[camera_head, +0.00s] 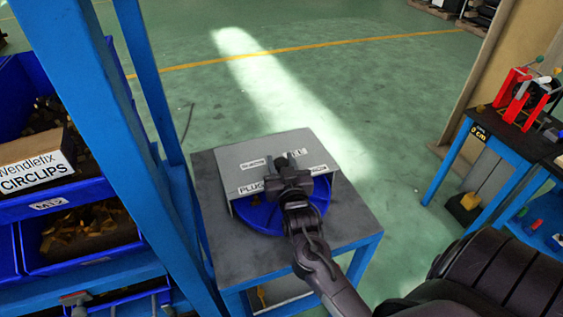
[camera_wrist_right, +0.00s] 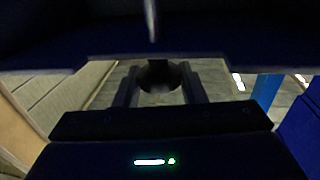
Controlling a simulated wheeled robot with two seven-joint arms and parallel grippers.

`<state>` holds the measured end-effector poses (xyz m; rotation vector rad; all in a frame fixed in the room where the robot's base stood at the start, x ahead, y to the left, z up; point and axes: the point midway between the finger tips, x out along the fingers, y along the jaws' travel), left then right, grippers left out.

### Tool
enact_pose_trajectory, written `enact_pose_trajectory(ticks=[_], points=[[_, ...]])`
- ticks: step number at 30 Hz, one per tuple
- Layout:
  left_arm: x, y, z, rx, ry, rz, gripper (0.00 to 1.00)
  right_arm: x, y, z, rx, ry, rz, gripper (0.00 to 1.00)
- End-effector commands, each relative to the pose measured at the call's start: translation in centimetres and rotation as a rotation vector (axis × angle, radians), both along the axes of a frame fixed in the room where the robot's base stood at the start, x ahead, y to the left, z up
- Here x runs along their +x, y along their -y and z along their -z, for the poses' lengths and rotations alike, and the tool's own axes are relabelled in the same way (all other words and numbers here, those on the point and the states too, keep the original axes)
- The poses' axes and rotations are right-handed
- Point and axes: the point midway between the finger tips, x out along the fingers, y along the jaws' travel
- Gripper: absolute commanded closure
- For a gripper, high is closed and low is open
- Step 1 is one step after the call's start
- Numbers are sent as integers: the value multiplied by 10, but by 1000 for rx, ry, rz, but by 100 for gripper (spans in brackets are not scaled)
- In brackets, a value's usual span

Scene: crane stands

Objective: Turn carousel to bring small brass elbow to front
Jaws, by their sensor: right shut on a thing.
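The carousel (camera_head: 258,218) is a blue round tray on a small grey-topped stand. A grey cover (camera_head: 245,165) with printed labels, one beginning "PLUG", hides its far part. My right gripper (camera_head: 289,170) reaches over the carousel at the cover's front edge. In the right wrist view my right gripper (camera_wrist_right: 158,88) has its two fingers on either side of a dark rounded knob (camera_wrist_right: 158,74) and is shut on it. A blue surface fills the top of that view. I cannot make out the small brass elbow on the carousel. My left gripper is not in view.
A blue rack (camera_head: 85,110) with bins of brass parts (camera_head: 90,228) and a box marked CIRCLIPS (camera_head: 35,170) stands close on the left. A blue workbench (camera_head: 490,140) with red tools is at the right. Green floor behind the stand is clear.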

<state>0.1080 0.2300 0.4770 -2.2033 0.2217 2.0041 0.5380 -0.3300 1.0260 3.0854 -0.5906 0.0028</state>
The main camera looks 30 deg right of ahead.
Motion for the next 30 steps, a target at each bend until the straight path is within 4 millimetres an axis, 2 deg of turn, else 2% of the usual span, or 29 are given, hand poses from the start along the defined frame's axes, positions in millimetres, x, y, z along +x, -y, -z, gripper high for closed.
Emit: enact_pose_trajectory(ticks=[30], points=[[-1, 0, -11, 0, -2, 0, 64, 0, 2, 0, -6, -2, -508, 100]])
